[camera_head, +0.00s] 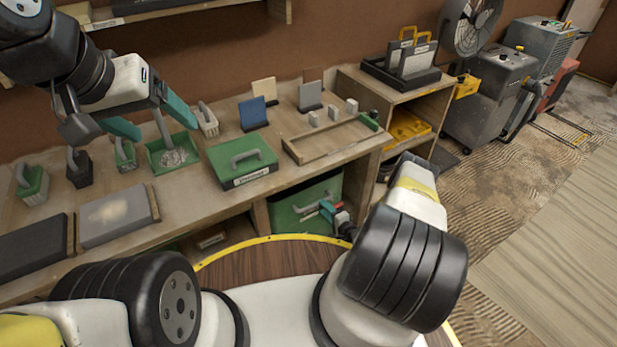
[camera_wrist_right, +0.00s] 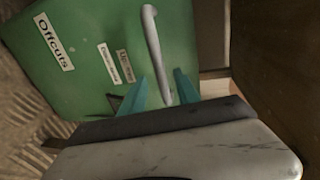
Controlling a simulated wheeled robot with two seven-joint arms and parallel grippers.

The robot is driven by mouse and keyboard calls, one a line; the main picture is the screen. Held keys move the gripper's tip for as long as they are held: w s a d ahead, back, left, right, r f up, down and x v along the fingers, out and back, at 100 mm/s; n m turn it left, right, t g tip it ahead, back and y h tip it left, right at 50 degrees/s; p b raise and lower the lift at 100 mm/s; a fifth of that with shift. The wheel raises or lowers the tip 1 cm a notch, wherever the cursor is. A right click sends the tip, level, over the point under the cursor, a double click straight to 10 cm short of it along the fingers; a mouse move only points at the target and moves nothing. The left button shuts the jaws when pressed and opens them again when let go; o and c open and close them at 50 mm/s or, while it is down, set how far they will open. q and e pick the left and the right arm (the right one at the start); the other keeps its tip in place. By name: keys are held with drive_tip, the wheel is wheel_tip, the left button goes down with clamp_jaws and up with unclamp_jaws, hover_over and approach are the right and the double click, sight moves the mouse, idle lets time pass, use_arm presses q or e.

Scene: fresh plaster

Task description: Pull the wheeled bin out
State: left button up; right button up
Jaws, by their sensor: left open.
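The green bin (camera_head: 305,198) stands in the bay under the bench, with a pale grey bar handle on its front. The right wrist view shows its green front (camera_wrist_right: 85,50) with white labels, one reading "Offcuts", and the handle (camera_wrist_right: 153,38). Its wheels are hidden. My right gripper (camera_head: 325,211) is at the handle; in the right wrist view its teal fingers (camera_wrist_right: 166,82) are apart, one on each side of the bar, with a gap visible on the right. My left gripper (camera_head: 151,117) is open and empty above the bench, near a green tray (camera_head: 152,152).
The bench (camera_head: 190,195) holds several trowels, a green case (camera_head: 241,161) and a wooden tray (camera_head: 335,147). Bench panels flank the bin closely. A shelf unit (camera_head: 440,95) and grey machines (camera_head: 490,97) stand to the right. Floor at the lower right is clear.

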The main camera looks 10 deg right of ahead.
drive_tip(key=x, duration=0.5)
drive_tip(key=shift+w, duration=0.1)
clamp_jaws()
idle(1.3)
